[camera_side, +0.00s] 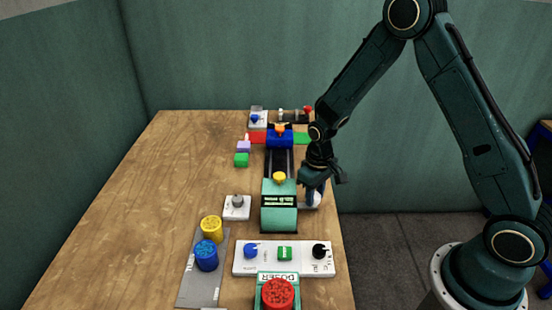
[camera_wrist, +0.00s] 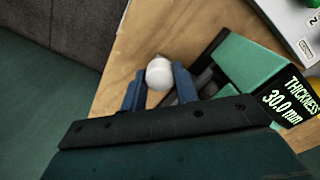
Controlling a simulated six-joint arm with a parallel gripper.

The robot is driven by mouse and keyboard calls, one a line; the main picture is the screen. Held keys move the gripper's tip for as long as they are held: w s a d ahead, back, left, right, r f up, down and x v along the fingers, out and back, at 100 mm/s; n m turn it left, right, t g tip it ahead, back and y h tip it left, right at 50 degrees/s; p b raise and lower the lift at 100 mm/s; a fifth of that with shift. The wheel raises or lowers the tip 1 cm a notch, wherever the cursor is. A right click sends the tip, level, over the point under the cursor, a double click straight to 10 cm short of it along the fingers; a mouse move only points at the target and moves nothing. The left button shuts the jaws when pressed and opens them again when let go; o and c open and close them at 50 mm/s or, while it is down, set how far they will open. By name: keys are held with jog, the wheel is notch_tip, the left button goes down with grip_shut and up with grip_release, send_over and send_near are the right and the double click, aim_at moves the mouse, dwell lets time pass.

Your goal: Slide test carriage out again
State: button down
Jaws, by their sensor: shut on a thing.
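My gripper (camera_side: 314,192) is low at the right side of the green press unit (camera_side: 279,208). In the wrist view, the blue fingers of my gripper (camera_wrist: 160,84) are on either side of a white rounded knob (camera_wrist: 159,73) and shut on it. The green unit also shows in the wrist view (camera_wrist: 240,72); its display reads "THICKNESS 30.0 mm". Dark rails (camera_side: 279,163) run from the green unit back to a blue block (camera_side: 280,141) with an orange top. I cannot tell which part is the test carriage, or what the knob joins; my gripper partly hides that area.
A white panel (camera_side: 240,267) with several knobs lies in front of the press. A red-topped doser (camera_side: 277,293) stands nearer. Yellow (camera_side: 211,229) and blue (camera_side: 206,257) cylinders stand on a grey plate at left. Small coloured blocks lie behind. The left of the table is clear.

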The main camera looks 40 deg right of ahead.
jog(key=w+d, duration=0.8)
jog(key=shift+w+d, duration=0.25)
jog(key=shift+w, duration=0.1)
jog(key=c, duration=1.1)
grip_release()
jog(key=shift+o, duration=0.2)
jog(key=shift+r, duration=0.15)
notch_tip(320, 180, up, 14)
jog(key=shift+f, duration=0.2)
jog(key=shift+s+r, duration=0.1)
